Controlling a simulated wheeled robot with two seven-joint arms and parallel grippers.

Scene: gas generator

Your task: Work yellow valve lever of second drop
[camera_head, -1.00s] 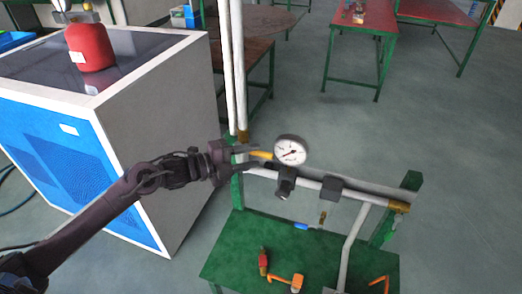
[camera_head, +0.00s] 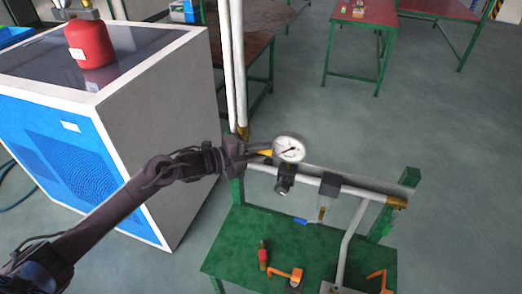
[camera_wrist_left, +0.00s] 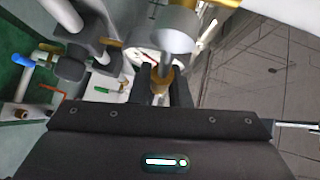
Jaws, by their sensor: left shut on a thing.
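The yellow valve lever (camera_head: 265,153) shows as a short yellow piece beside the round white pressure gauge (camera_head: 289,149) on the pipe frame. My left gripper (camera_head: 252,152) reaches it from the left and is shut on it. In the left wrist view, a yellow-brass part (camera_wrist_left: 161,80) sits between the two dark fingers, and a grey pipe end is in front of it. The fingertips partly hide the lever and valve body. My right gripper is in neither view.
A green bench (camera_head: 240,240) below holds a red-handled part (camera_head: 263,256), an orange part (camera_head: 290,275) and a blue-handled valve (camera_head: 305,221). A white and blue cabinet (camera_head: 170,130) with a red cylinder (camera_head: 90,44) stands at left. Vertical white pipes (camera_head: 231,60) rise behind the gripper.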

